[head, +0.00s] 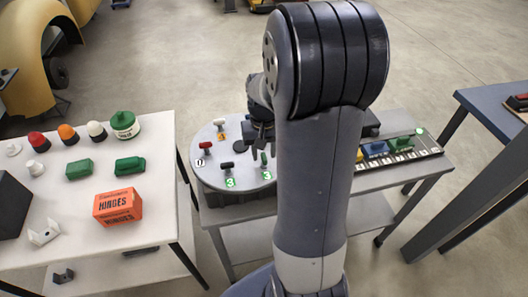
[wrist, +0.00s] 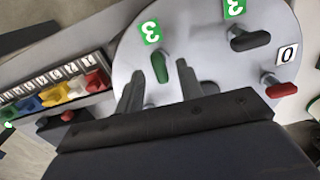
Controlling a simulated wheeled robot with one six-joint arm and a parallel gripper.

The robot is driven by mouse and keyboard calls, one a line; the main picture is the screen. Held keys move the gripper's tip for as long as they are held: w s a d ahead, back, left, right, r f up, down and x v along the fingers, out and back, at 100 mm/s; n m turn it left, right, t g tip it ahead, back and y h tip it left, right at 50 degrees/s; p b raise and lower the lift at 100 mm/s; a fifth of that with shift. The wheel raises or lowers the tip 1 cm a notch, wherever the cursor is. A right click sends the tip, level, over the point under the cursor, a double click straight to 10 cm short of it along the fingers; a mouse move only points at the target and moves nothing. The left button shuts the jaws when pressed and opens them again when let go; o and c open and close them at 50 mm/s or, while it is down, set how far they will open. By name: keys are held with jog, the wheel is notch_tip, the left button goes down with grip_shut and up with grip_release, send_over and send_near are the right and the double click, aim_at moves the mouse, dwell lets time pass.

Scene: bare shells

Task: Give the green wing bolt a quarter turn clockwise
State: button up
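The green wing bolt (head: 264,158) stands on a round grey plate (head: 203,177), beside a green label marked 3. In the wrist view the green wing bolt (wrist: 159,67) shows its narrow wing, nearly in line with the fingers. My gripper (wrist: 160,72) is open, with one finger on each side of the bolt in the picture. I see a gap on both sides and cannot tell whether the tips reach down to its height. In the head view my gripper is partly hidden behind my arm.
A black wing bolt (wrist: 249,39) and a red one (wrist: 279,87) stand right of the green one. Coloured pieces (wrist: 60,93) line a labelled strip at left. In the head view, a white table (head: 70,220) holds an orange box (head: 118,206) and green blocks.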

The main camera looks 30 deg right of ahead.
aim_at(264, 156)
notch_tip(264, 156, up, 10)
dwell(0.4)
jog(key=shift+f, duration=0.1)
notch_tip(264, 156, down, 11)
jog(key=shift+r, duration=0.1)
dwell(0.5)
jog(key=shift+r, duration=0.15)
